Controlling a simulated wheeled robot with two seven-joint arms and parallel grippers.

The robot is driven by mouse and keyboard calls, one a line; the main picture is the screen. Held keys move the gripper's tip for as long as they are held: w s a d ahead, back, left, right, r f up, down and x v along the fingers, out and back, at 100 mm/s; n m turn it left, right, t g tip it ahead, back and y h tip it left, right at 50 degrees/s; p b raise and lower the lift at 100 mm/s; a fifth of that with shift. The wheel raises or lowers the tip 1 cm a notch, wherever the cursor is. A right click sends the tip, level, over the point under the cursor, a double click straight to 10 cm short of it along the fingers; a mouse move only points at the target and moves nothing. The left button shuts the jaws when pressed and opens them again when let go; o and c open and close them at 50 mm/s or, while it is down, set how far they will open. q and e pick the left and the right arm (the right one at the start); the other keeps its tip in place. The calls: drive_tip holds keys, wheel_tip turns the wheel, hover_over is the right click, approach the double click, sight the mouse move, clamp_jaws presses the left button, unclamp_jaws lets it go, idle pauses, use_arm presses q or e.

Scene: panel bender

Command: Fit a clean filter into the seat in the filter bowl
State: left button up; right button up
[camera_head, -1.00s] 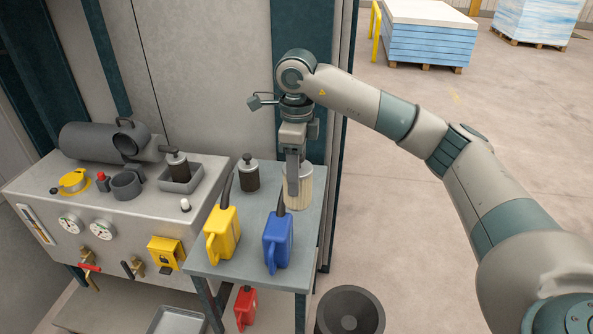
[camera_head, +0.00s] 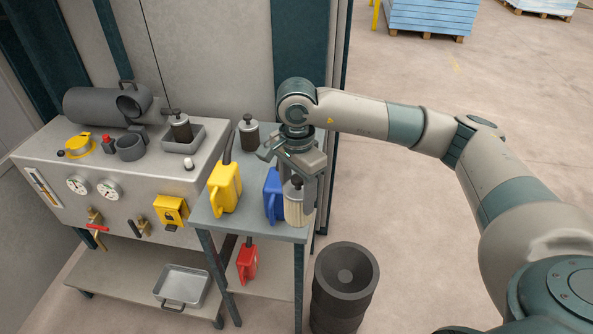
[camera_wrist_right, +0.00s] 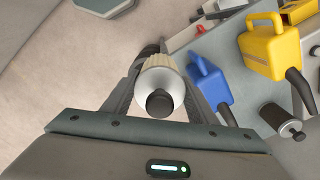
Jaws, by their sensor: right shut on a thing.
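A cream pleated filter (camera_head: 295,209) with a pale top and dark knob is upright beside the blue can, at the right side of the small table. My right gripper (camera_head: 299,187) is shut on it from above; the wrist view shows the filter (camera_wrist_right: 158,78) between the two fingers. I cannot tell whether its base touches the table. A dark grey open cup (camera_head: 130,147), seemingly the filter bowl, stands on the machine bench; its seat inside is too small to make out. Dark filters stand in a grey tray (camera_head: 200,143) and on the table (camera_head: 249,133). My left gripper is out of view.
A yellow can (camera_head: 226,187) and a blue can (camera_head: 272,196) stand between the held filter and the bench. A dark bin (camera_head: 345,280) stands on the floor.

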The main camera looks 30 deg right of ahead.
drive_tip(key=s+a+f+n, duration=0.3)
drive_tip(key=s+f+n, duration=0.3)
drive_tip(key=f+n, duration=0.15)
drive_tip(key=s+a+f+n, duration=0.3)
drive_tip(key=s+f+n, duration=0.3)
drive_tip(key=n, duration=0.2)
wheel_tip(320, 180, down, 10)
drive_tip(key=b, duration=1)
drive_tip(key=shift+d, duration=0.3)
